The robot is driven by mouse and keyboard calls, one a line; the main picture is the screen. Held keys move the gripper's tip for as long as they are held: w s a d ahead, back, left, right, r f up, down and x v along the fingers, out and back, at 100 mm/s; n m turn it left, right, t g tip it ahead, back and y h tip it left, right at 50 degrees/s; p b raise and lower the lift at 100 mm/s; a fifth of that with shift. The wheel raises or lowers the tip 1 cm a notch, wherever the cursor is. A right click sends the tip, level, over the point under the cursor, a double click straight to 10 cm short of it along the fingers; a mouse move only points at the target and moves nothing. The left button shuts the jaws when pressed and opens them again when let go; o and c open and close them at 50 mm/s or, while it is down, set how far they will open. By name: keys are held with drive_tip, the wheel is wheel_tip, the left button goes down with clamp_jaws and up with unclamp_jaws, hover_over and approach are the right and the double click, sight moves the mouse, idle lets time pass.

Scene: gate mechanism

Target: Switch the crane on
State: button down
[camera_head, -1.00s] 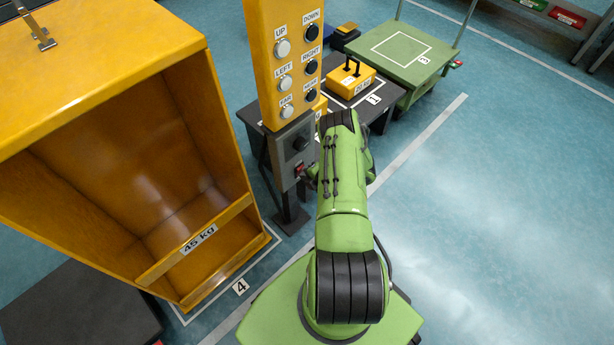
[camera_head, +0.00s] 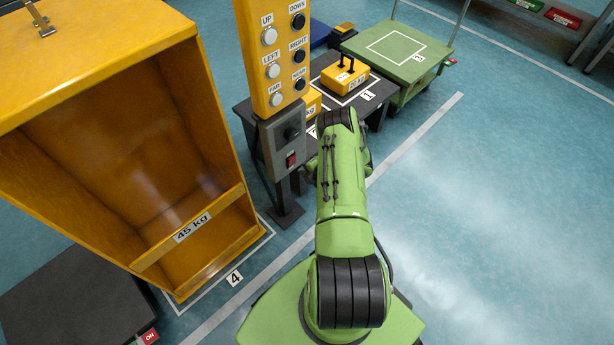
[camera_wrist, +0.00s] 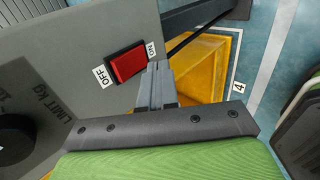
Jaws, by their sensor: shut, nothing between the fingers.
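The crane's red rocker switch (camera_head: 291,159) sits low on the grey control box (camera_head: 270,147) of the yellow button post. In the wrist view the red switch (camera_wrist: 127,64) lies between an OFF label (camera_wrist: 105,75) and an ON label (camera_wrist: 150,50). My gripper (camera_wrist: 156,72) is shut and empty, its fingertips beside the switch at its ON end. I cannot tell whether they touch it, or which way the rocker is tipped. In the head view my own arm mostly hides the gripper.
The yellow post (camera_head: 270,60) carries several direction buttons. A large open yellow box marked 45 kg (camera_head: 110,50) stands left. A dark table (camera_head: 245,108) with yellow weights and a green cart (camera_head: 385,55) stand behind. Floor at right is clear.

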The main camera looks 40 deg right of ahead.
drive_tip(key=s+r+p, duration=0.4)
drive_tip(key=s, duration=0.5)
drive_tip(key=shift+s+d+r, duration=0.15)
drive_tip(key=shift+r, duration=0.1)
